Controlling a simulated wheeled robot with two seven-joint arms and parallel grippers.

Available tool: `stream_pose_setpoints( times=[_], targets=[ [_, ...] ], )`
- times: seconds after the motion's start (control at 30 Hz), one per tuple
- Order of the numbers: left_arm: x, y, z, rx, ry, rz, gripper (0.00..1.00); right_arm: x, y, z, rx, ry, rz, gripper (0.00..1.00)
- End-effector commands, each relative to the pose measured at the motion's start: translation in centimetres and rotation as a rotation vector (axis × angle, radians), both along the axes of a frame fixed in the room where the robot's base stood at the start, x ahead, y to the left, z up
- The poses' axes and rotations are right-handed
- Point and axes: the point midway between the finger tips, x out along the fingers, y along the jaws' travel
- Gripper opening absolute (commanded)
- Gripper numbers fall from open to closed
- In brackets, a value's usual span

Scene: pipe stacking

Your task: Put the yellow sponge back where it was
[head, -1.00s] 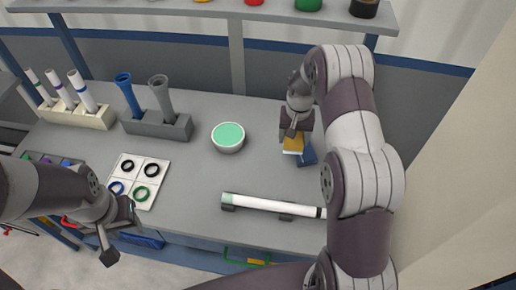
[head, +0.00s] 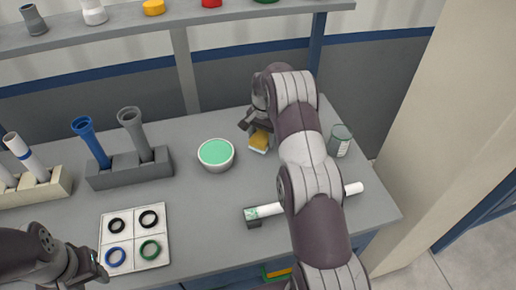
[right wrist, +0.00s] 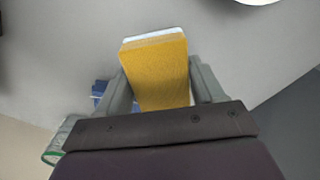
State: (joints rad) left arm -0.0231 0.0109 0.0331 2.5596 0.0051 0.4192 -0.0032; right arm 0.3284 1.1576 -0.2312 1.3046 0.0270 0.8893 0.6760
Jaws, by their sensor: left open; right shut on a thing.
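The yellow sponge (head: 259,141), with a pale layer on one face, is between the fingers of my right gripper (head: 255,126), right of the bowl. In the right wrist view the sponge (right wrist: 155,72) is held between both fingers of the right gripper (right wrist: 160,88). Whether it touches the table is hard to tell. A blue object (right wrist: 99,92) shows beside a finger in that view; it is hidden in the head view. My left gripper (head: 96,268) is open and empty at the lower left, near the white ring board.
A bowl with green contents (head: 215,154) stands left of the sponge. A green-grey jar (head: 340,141) stands right of my right arm. A white pipe (head: 265,211) lies in front, partly behind that arm. A grey holder (head: 130,172) and white ring board (head: 134,239) are left.

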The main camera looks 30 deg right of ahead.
Motion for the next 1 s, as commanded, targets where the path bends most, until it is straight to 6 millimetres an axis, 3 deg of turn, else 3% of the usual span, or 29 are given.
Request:
stream_pose_setpoints(
  times=[0.1, 0.33, 0.7, 0.73, 0.8, 1.0],
  targets=[
    [0.0, 0.0, 0.4, 0.000, 0.000, 0.000, 0.43, 0.5, 1.0, -0.7, 0.000, -0.001, 0.000, 0.39],
    [0.0, 0.0, 1.2, 0.000, 0.000, 0.000, 0.43, 0.5, 1.0, -4.4, 0.000, -0.001, 0.000, 0.39],
    [0.0, 0.0, 0.7, 0.000, 0.001, 0.000, 0.43, 0.4, 1.0, -5.1, 0.000, -0.001, 0.000, 0.39],
    [0.0, 0.0, 0.7, 0.000, 0.001, 0.000, 0.43, 0.4, 1.0, -5.1, 0.000, -0.001, 0.000, 0.71],
    [0.0, 0.0, 0.8, 0.000, 0.001, 0.000, 0.43, 0.4, 1.0, -5.0, 0.000, -0.001, 0.000, 0.93],
    [0.0, 0.0, 0.8, 0.000, 0.001, 0.000, 0.43, 0.4, 1.0, -5.0, 0.000, -0.001, 0.000, 0.93]
  ],
)
